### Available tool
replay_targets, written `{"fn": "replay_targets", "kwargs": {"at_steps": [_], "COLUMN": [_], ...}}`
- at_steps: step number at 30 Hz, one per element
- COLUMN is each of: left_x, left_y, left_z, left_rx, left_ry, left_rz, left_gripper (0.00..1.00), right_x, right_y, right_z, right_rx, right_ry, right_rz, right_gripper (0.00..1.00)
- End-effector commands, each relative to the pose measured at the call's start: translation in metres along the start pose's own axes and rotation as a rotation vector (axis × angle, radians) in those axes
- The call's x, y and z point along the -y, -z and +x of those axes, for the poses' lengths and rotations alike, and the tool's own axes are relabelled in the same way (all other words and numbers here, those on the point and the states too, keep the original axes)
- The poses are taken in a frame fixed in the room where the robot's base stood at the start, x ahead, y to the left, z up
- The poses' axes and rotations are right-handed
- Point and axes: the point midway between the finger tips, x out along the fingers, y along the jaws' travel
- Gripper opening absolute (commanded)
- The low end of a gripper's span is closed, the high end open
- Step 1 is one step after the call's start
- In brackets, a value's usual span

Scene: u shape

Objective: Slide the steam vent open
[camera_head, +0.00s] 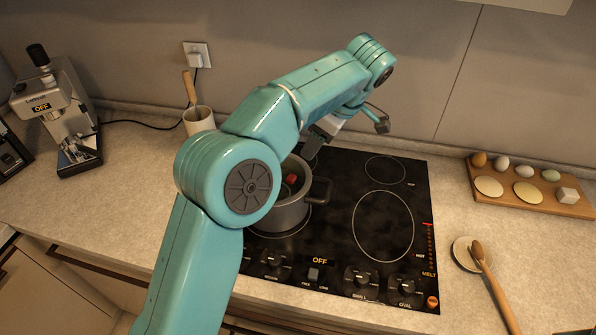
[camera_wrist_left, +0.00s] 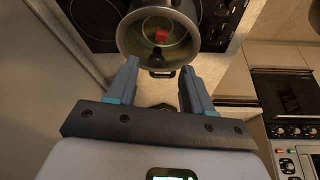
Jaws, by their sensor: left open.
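A grey pot (camera_head: 285,211) stands on the left part of the black cooktop, partly hidden behind my left arm. It also shows in the left wrist view (camera_wrist_left: 127,45). A small red piece (camera_head: 291,179) shows within its rim; in the wrist view the red piece (camera_wrist_left: 161,35) lies near a black knob-like part (camera_wrist_left: 158,54). I cannot tell whether the red piece is the steam vent or whether a clear lid covers the pot. My left gripper (camera_head: 311,147) is above the pot's far side. In the wrist view its fingers (camera_wrist_left: 158,72) are apart and empty, pointing toward the pot.
The cooktop (camera_head: 338,222) is clear to the pot's right. A spoon (camera_head: 495,285) lies on a round rest at the right, and a wooden board (camera_head: 535,202) holds several items.

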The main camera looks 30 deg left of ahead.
Motion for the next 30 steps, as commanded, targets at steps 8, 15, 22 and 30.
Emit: {"fn": "replay_targets", "kwargs": {"at_steps": [8, 15, 22, 30], "left_x": [0.003, 0.001, -0.002, -0.002], "left_y": [0.0, -0.001, -0.001, -0.002], "left_z": [0.067, 0.112, 0.128, 0.129], "left_rx": [0.0, 0.0, 0.0, 0.0], "left_ry": [0.006, 0.005, 0.002, 0.002], "left_rz": [0.003, 0.003, 0.002, 0.003], "left_gripper": [0.51, 0.51, 0.51, 0.41], "right_x": [0.001, 0.003, 0.004, 0.004], "right_y": [0.0, 0.0, 0.0, 0.0], "right_z": [-0.002, -0.009, -0.01, -0.01], "right_rx": [0.0, 0.0, 0.0, 0.0], "right_ry": [0.0, 0.0, 0.0, 0.0], "right_rz": [-0.001, 0.0, -0.001, 0.0], "right_gripper": [0.53, 0.53, 0.53, 0.53]}}
